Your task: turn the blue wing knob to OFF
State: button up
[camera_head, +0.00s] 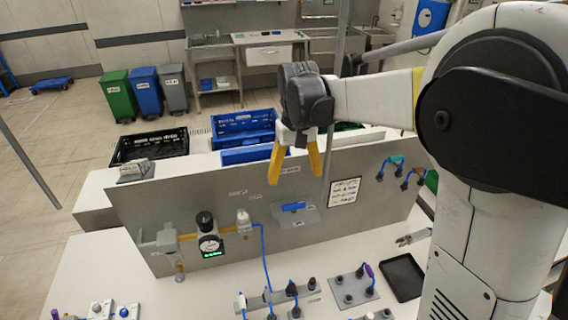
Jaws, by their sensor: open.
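A blue wing knob (293,207) sits on a light grey plate (308,215) mounted on the upright grey panel (345,203). Its wing lies roughly level in the picture. The ON and OFF marks are too small to read. My gripper (297,180) has yellow fingers that are spread apart and point down. It is empty and shows above the knob in the picture, in front of the panel's upper edge. How far it is from the knob in depth I cannot tell.
A gauge (211,244) on a yellow pipe is on the panel's left. A blue hose (264,255) runs down to fittings on the white bench. A black tray (402,277) lies at right. Blue crates (243,130) and a black crate (152,147) stand behind the panel.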

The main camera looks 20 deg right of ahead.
aim_at(294, 203)
notch_tip(294, 203, down, 11)
jog(key=shift+s+r+b, duration=0.15)
jog(key=shift+b, duration=0.35)
jog(key=c, duration=1.2)
